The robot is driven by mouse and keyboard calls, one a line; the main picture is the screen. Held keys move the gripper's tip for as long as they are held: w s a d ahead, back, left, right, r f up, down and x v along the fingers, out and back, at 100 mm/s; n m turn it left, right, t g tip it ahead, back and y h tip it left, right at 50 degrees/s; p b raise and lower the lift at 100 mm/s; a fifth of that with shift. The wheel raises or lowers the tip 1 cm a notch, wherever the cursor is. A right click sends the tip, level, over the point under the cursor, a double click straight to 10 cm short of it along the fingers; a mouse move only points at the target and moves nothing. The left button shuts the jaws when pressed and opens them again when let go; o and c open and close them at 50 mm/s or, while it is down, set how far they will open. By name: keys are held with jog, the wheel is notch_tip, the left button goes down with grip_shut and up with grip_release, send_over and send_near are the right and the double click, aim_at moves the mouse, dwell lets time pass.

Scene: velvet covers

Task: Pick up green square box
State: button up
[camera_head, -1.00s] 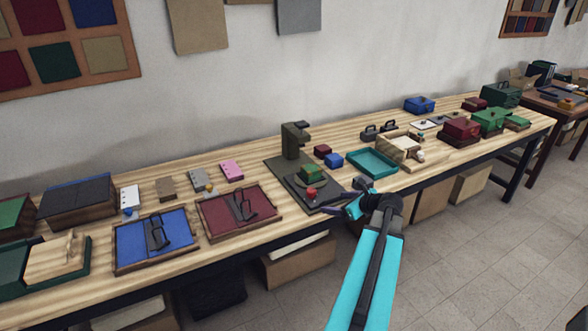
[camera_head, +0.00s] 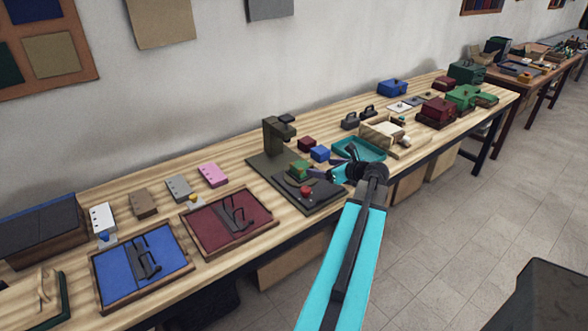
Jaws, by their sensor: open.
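A small green square box (camera_head: 299,168) with a gold-toned edge sits on the round plate of the dark press (camera_head: 279,133), near the middle of the bench. Larger green boxes (camera_head: 463,96) stand at the right end of the bench. My gripper (camera_head: 334,171) is open, just right of the small green box and apart from it in the picture. Its jaws look empty, and my wrist hides part of the teal tray (camera_head: 372,150).
A red knob (camera_head: 306,191) sits in front of the small box. Blue (camera_head: 320,153) and dark red (camera_head: 307,144) boxes stand behind it. Blue (camera_head: 130,270) and maroon (camera_head: 205,227) trays lie left on the wooden bench (camera_head: 110,185).

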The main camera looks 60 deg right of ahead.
jog(key=shift+w+a, duration=0.1)
jog(key=shift+w, duration=0.05)
jog(key=p, duration=0.2)
send_near(302, 164)
jog(key=shift+x, duration=2.55)
jog(key=shift+a+f, duration=0.1)
jog(key=shift+a, duration=0.1)
jog(key=shift+w+d+f+p, duration=0.25)
jog(key=shift+w+d+p, duration=0.15)
jog(key=shift+w, duration=0.2)
jog(key=shift+p+x, duration=0.65)
jog(key=shift+x, duration=1.2)
jog(key=c, duration=1.2)
